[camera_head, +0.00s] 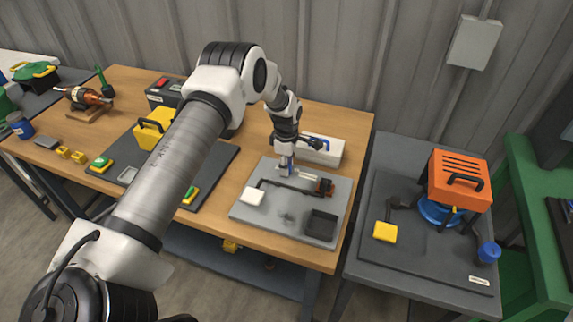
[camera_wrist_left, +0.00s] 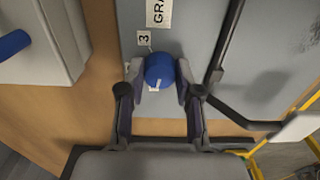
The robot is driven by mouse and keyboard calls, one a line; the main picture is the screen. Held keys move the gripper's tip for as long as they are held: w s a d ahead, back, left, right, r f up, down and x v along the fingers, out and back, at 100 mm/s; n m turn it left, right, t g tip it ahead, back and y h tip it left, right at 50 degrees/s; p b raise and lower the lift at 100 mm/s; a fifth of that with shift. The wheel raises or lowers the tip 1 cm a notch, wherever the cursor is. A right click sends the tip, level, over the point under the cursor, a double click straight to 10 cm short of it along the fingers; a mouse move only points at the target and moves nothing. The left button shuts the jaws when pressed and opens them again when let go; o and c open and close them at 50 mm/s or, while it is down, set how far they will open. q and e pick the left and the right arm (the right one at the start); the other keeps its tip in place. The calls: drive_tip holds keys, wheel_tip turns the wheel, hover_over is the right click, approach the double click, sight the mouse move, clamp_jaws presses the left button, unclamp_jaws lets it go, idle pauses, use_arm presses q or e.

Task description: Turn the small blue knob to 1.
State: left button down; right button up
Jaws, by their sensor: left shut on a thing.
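The small blue knob (camera_wrist_left: 160,68) sits near the edge of a grey board (camera_wrist_left: 185,30) in the left wrist view. My left gripper (camera_wrist_left: 157,88) is shut on it, one finger on each side. A white mark (camera_wrist_left: 154,88) shows at the knob's lower edge in that view. A label with a 3 (camera_wrist_left: 144,38) lies just above the knob; I cannot read a 1. In the head view my left gripper (camera_head: 285,165) is at the back of the grey board (camera_head: 270,215) and hides most of the knob. My right gripper is not in view.
A white box with a blue handle (camera_head: 325,150) stands close behind the gripper. The board bears a black rod with a white pad (camera_head: 252,196) and a dark square tray (camera_head: 321,225). An orange-covered unit (camera_head: 460,180) stands on the right table.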

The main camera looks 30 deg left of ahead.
use_arm(q)
drive_tip(key=shift+s+f, duration=0.1)
drive_tip(key=c, duration=0.8)
unclamp_jaws()
wheel_tip(320, 180, up, 12)
